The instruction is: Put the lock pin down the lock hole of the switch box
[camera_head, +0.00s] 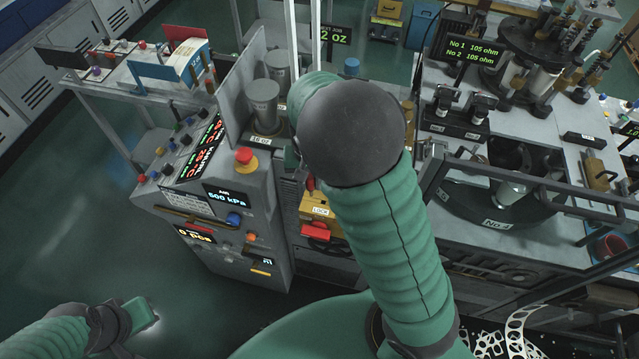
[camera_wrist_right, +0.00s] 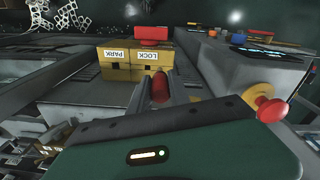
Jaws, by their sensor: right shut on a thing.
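The yellow switch box (camera_wrist_right: 122,73) shows in the right wrist view with upside-down PARK and LOCK labels; a red handle (camera_wrist_right: 152,34) sits beyond it. In the head view the box (camera_head: 314,206) is partly hidden by my right arm. My right gripper (camera_wrist_right: 160,90) is shut on the red lock pin (camera_wrist_right: 160,86), which is close to the box on its LOCK side. The pin's lower end and the lock hole are not clear, so I cannot tell whether they touch. My left gripper (camera_head: 142,314) is far off at lower left, its jaws too unclear to judge.
A grey control cabinet (camera_head: 225,255) with an emergency stop button (camera_head: 246,159) stands left of the box. The button also shows at right in the wrist view (camera_wrist_right: 270,110). A machine with metal rails (camera_head: 520,180) stands to the right. The floor at left is clear.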

